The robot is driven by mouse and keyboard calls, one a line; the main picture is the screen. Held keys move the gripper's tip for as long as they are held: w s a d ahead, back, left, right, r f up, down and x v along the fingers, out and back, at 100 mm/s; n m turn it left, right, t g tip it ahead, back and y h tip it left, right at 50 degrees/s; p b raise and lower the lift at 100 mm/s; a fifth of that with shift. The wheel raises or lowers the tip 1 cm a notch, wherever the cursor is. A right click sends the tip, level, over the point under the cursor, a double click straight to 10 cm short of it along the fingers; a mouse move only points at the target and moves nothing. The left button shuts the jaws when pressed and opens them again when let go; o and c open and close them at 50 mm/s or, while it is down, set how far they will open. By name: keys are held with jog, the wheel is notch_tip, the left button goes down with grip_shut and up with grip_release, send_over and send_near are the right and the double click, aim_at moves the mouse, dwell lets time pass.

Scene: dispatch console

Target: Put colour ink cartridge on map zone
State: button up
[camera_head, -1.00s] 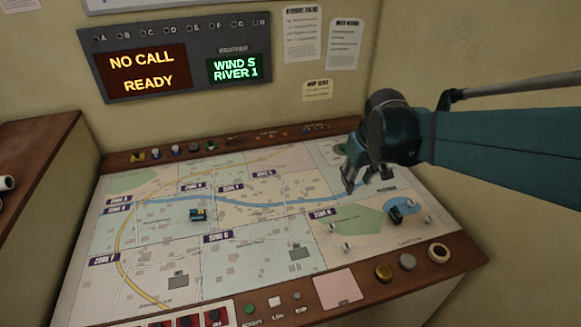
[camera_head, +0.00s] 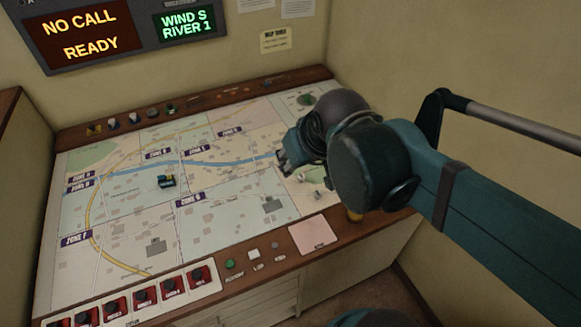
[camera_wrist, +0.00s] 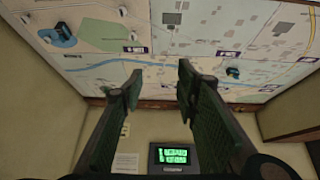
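A small dark cartridge with blue and yellow on it (camera_head: 166,181) lies on the map (camera_head: 120,225), left of its middle and just below the blue river line. In the wrist view the cartridge (camera_wrist: 233,72) is right of my fingers, well apart from them. My gripper (camera_head: 290,155) is over the right part of the map, to the right of the cartridge. In the wrist view its two fingers (camera_wrist: 159,72) are spread with nothing between them. My arm hides much of the map's right side in the head view.
A dark object on a blue patch (camera_wrist: 60,37) and several small pale pieces are on the map in the wrist view. Red switches (camera_head: 145,297) and a pink pad (camera_head: 313,236) line the front edge. A lit display (camera_head: 85,32) hangs behind. The map around the cartridge is clear.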

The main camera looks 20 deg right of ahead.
jog(key=shift+s+a+f+t, duration=0.15)
jog(key=shift+s+a+t, duration=0.05)
jog(key=shift+s+a, duration=0.45)
jog(key=shift+s+a+f+t, duration=0.1)
jog(key=shift+s+a+t, duration=0.1)
jog(key=shift+s+a, duration=0.35)
